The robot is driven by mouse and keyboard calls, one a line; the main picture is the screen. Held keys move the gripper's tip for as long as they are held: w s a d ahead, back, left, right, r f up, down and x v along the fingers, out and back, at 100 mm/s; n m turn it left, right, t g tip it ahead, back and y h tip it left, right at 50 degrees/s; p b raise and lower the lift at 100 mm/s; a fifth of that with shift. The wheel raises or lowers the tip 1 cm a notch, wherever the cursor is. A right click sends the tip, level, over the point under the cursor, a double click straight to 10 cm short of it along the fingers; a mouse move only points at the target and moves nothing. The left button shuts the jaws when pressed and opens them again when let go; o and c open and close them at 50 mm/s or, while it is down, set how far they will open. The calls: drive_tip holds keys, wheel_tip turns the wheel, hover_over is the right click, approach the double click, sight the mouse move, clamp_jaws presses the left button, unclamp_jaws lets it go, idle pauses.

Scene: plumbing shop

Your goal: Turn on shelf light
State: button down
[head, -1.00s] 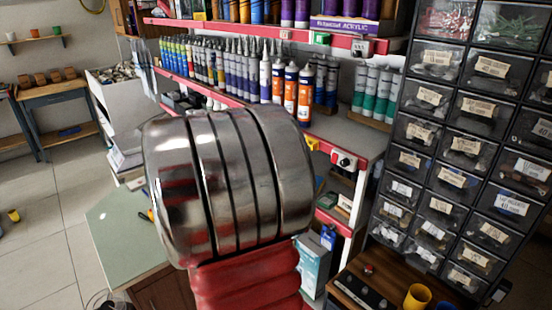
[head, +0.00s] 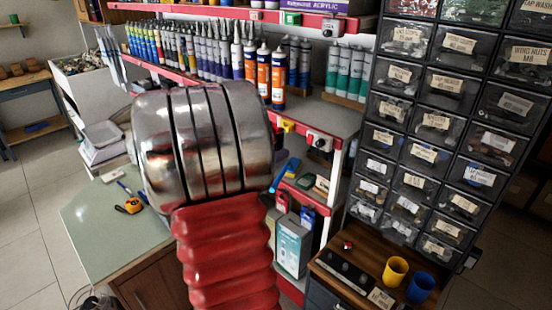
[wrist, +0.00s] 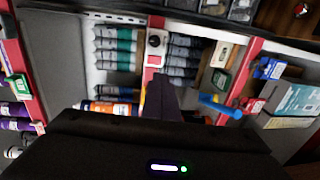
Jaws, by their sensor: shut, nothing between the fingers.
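A small white switch plate with a round black knob (head: 320,142) sits on the red front edge of the middle shelf. In the wrist view the black knob (wrist: 154,40) and a red part beside it show just beyond my gripper. My gripper (wrist: 160,85) is a dark, blurred shape there, shut and empty, with its tip near the plate and apart from the knob in the picture. In the head view my metal and red arm hides the gripper. A similar plate (head: 332,27) is on the upper shelf edge.
Orange and grey tubes (head: 277,78) and green tubes (head: 346,72) stand on the middle shelf. A yellow tag (head: 288,126) is left of the plate. A blue object (head: 286,172) and boxes (head: 293,243) are below. A drawer cabinet (head: 440,120) stands right.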

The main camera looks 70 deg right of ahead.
sight(310, 144)
drive_tip(key=x, duration=1)
drive_tip(key=shift+s+d, duration=0.15)
drive_tip(key=shift+d, duration=0.05)
drive_tip(key=shift+s+d+f, duration=0.2)
drive_tip(key=shift+d+f, duration=0.2)
drive_tip(key=shift+d, duration=0.05)
drive_tip(key=shift+w+a, duration=0.1)
drive_tip(key=shift+a, duration=0.05)
drive_tip(key=w+a+f, duration=0.1)
drive_tip(key=w+a, duration=0.1)
drive_tip(key=a, duration=0.4)
drive_tip(key=w+a, duration=0.3)
drive_tip(key=a, duration=0.4)
drive_tip(key=shift+w+f, duration=0.3)
drive_tip(key=shift+f, duration=0.1)
drive_tip(key=shift+a, duration=0.1)
